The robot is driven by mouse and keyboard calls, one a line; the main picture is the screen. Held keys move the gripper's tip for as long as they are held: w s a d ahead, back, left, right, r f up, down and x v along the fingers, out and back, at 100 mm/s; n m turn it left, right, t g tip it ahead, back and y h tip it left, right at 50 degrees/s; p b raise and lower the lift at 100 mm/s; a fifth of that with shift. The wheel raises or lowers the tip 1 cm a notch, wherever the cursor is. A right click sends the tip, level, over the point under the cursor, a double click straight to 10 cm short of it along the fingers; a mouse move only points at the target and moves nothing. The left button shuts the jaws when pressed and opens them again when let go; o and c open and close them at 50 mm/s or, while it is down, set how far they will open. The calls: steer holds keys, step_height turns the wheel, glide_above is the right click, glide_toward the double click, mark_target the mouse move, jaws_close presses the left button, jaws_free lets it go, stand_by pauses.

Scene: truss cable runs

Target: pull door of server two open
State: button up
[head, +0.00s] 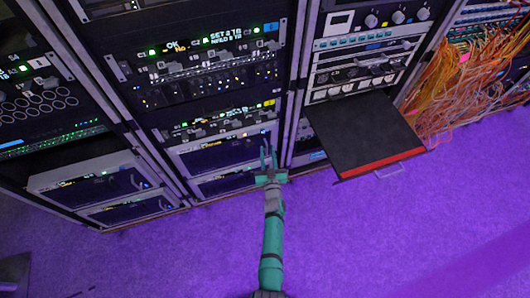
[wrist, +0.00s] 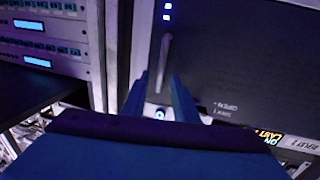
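My gripper (head: 268,151) is in front of the lower middle rack, at the right edge of two stacked white-framed units with dark fronts, the upper unit (head: 208,157) and the lower unit (head: 226,184). I cannot read which is server two. In the wrist view a dark door (wrist: 250,65) fills the right side, its lettering upside down. A grey upright handle (wrist: 162,62) is on the door's left edge, below two blue lights. My gripper's fingers (wrist: 160,82) are apart, with the handle showing between and beyond their tips. No contact is visible.
A black shelf with a red front edge (head: 362,135) sticks out of the rack to the right. Orange cables (head: 470,80) hang at the far right. Another pair of white-framed units (head: 95,190) is low at left. The purple floor in front is clear.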

jaws_close()
steer(key=shift+w+a, duration=0.1)
stand_by(1.2)
